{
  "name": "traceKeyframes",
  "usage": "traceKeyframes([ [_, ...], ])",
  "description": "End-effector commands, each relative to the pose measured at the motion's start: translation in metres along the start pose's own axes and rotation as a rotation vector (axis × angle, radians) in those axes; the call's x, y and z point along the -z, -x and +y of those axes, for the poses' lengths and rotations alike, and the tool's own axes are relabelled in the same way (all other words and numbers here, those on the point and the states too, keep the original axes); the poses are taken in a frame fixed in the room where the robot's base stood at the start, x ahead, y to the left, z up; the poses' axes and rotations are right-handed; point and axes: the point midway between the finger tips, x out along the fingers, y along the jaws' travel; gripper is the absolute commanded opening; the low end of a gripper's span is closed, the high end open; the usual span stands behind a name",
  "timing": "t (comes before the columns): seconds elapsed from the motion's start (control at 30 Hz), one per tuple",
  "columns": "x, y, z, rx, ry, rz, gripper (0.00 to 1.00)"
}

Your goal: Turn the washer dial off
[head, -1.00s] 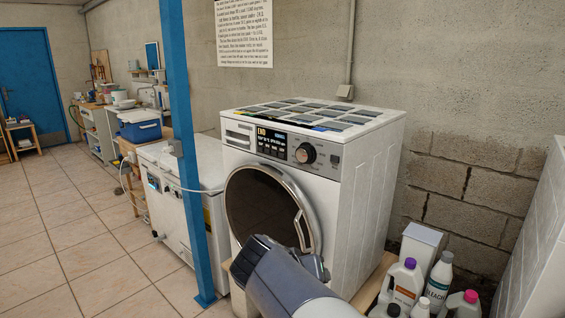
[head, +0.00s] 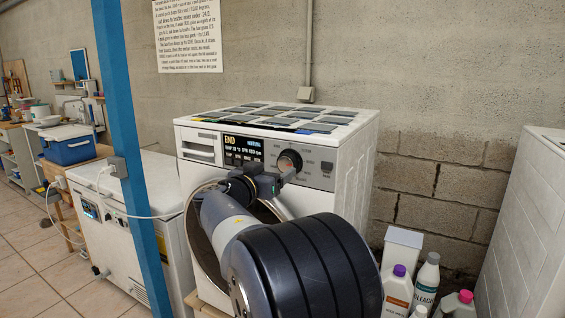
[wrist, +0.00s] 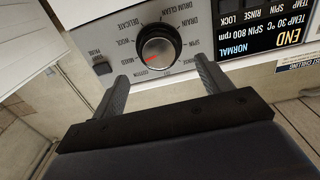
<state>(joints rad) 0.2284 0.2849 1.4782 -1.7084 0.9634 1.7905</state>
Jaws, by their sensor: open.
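The washer (head: 345,195) stands against the wall. Its round dial (head: 290,161) is on the upper front panel, right of a lit display reading END. In the wrist view the dial (wrist: 158,47) is dark with a silver rim, and its red mark points toward the MIXED label. My gripper (head: 270,178) is in front of the panel, close to the dial. In the wrist view my gripper (wrist: 161,69) is open and empty. Its two fingers lie to either side of the dial's lower edge, and I cannot tell whether they touch the panel.
A blue post (head: 128,130) and a white chest appliance (head: 125,215) stand left of the washer. Detergent bottles (head: 398,290) are on the floor at the right. A white cabinet (head: 530,230) stands at the far right. Tiled floor is open at the left.

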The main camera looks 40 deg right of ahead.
Motion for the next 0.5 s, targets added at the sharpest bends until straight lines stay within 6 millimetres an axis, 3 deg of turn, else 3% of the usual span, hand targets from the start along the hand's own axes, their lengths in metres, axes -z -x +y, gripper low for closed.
traceKeyframes([
  [0.2,0.001,-0.040,0.001,-0.003,0.002,-0.002,0.74],
  [0.5,0.000,-0.061,0.001,-0.001,0.001,-0.001,0.74],
])
